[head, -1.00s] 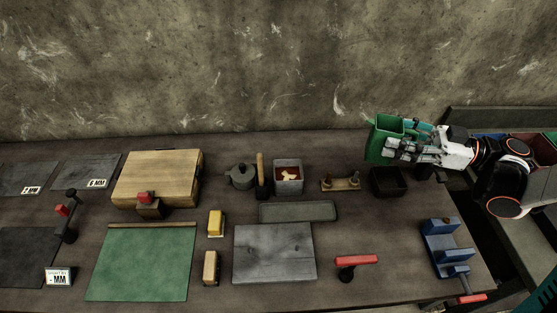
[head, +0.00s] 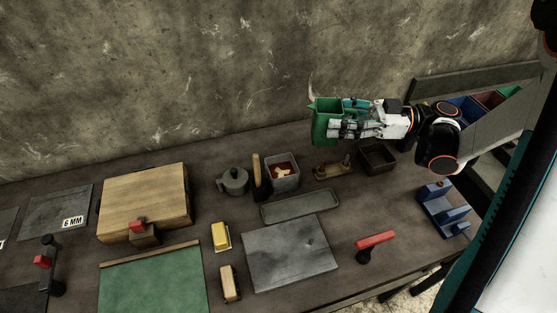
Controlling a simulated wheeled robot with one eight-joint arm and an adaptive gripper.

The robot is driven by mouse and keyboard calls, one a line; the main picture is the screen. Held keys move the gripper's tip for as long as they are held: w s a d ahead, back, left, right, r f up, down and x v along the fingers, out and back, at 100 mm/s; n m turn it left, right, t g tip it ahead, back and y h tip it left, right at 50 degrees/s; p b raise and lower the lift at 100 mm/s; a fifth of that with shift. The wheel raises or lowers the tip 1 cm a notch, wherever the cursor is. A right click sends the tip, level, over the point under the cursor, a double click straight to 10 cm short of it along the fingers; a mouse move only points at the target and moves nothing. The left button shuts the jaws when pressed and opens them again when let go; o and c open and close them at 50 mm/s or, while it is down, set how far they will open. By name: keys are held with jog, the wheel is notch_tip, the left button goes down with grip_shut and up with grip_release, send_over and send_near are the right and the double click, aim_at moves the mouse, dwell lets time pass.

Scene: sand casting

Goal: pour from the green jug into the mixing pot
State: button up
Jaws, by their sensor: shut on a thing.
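The green jug (head: 322,128) is held in the air above the back of the table, close to upright. My gripper (head: 342,124) reaches in from the right and is shut on the jug; its fingers cover the jug's right side. The inside of the jug is hard to make out. A small round dark grey pot (head: 234,184), which looks like the mixing pot, stands on the table to the left of and below the jug in the picture. The jug is apart from it.
A grey square container (head: 284,184) with reddish contents and a brush-like wooden-handled tool (head: 258,180) stand between pot and jug. A wooden stand (head: 333,170) and black box (head: 378,158) sit below my gripper. A shallow grey tray (head: 299,206) lies in front.

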jog(key=shift+a+f+b, duration=0.2)
jog(key=shift+f+b, duration=0.15)
jog(key=shift+f, duration=0.15)
jog(key=shift+a+f+b, duration=0.15)
jog(key=shift+f+b, duration=0.2)
jog(key=shift+f, duration=0.1)
jog(key=shift+h, duration=0.7)
jog(key=f+b, duration=0.2)
jog(key=f, duration=0.1)
jog(key=a+f+b, duration=0.1)
jog(key=f+b, duration=0.1)
jog(key=shift+f, duration=0.2)
jog(key=p, duration=0.1)
jog(key=a+h+p, duration=0.1)
jog(key=shift+a+r+h+p, duration=0.1)
jog(key=shift+r+h+p, duration=0.2)
jog(key=shift+p, duration=0.1)
jog(key=shift+w+a+f+h+p, duration=0.1)
jog(key=shift+a+f+h+p, duration=0.1)
jog(key=shift+a+f+h, duration=0.4)
jog(key=shift+a+f+h+p, duration=0.15)
jog(key=shift+a+f+h, duration=0.3)
jog(key=shift+f, duration=0.25)
jog(key=shift+r+h+p, duration=0.15)
jog(key=shift+h+p, duration=0.2)
jog(key=shift+p, duration=0.2)
jog(key=shift+f+h, duration=0.4)
jog(key=shift+f, duration=0.2)
